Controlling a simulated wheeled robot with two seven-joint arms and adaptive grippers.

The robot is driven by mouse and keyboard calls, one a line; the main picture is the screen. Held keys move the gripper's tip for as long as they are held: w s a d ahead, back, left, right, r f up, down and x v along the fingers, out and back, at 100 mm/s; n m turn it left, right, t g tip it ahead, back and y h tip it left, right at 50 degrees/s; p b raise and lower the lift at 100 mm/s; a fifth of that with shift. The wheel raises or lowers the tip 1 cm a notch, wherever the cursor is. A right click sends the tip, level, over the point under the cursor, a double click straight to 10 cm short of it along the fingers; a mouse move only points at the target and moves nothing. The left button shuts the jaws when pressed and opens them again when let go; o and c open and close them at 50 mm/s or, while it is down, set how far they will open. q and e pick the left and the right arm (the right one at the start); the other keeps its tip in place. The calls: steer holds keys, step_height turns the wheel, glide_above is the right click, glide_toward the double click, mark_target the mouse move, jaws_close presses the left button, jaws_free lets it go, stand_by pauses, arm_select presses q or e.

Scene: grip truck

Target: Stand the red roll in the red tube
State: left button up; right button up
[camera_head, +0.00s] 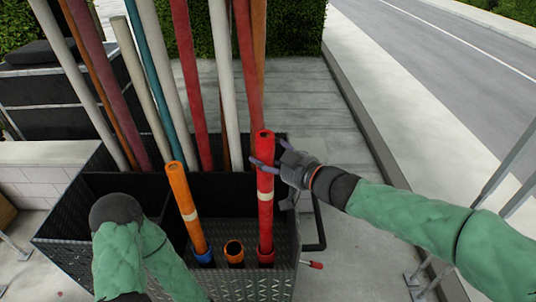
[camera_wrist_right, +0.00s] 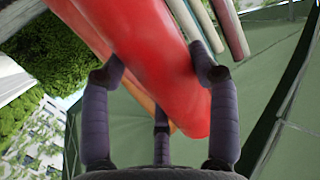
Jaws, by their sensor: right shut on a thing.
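The red roll (camera_head: 265,210) is long, with a pale band around its middle, and stands nearly upright. My right gripper (camera_head: 276,168) is shut around its upper part from the right. In the right wrist view the red roll (camera_wrist_right: 165,65) lies between the fingers of the right gripper (camera_wrist_right: 160,75). The roll's lower end meets the red-rimmed tube (camera_head: 266,258) at the front right of the black truck box. I cannot tell how deep it sits inside. My left arm shows at lower left, but its gripper is out of view.
An orange roll (camera_head: 187,210) leans in a blue-rimmed tube (camera_head: 203,256). An orange-rimmed tube (camera_head: 234,249) between the two is empty. Several long poles (camera_head: 190,80) stand in the rear of the black box (camera_head: 65,228). Pavement (camera_head: 400,130) lies to the right.

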mark_target(269, 181)
steer(key=shift+f+b, duration=3.5)
steer(key=shift+f, duration=1.35)
steer(key=o, duration=1.7)
steer(key=shift+c, duration=0.2)
steer(key=shift+o, duration=0.5)
steer(key=shift+f, duration=0.1)
steer(key=shift+d, duration=0.1)
